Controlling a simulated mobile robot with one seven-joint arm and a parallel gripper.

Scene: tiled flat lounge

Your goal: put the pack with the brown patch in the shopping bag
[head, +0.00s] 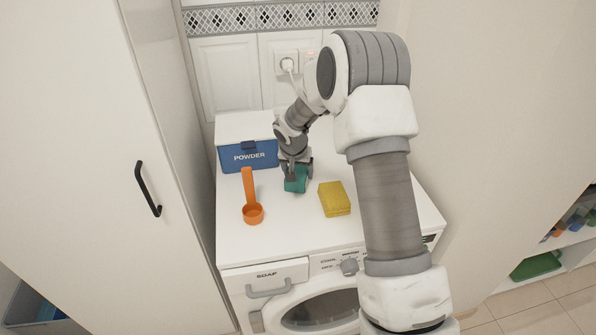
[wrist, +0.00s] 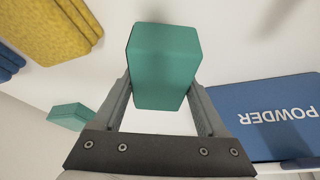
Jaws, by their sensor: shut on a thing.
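My gripper (head: 297,170) is above the white washing machine top (head: 290,225). It is shut on a teal block-shaped pack (head: 296,181), which also shows between the two fingers in the wrist view (wrist: 165,65). No brown patch shows on the faces I can see; its other faces are hidden. A second, similar teal block (wrist: 70,117) lies to the left in the wrist view, and the arm seems to hide it from the head view. I cannot make out a shopping bag in either view.
An orange scoop (head: 252,212) and yellow sponge-like blocks (head: 334,199) lie nearer the front. A blue object (wrist: 8,62) shows at the wrist view's left edge. Tall white cabinet doors (head: 80,130) flank the left.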

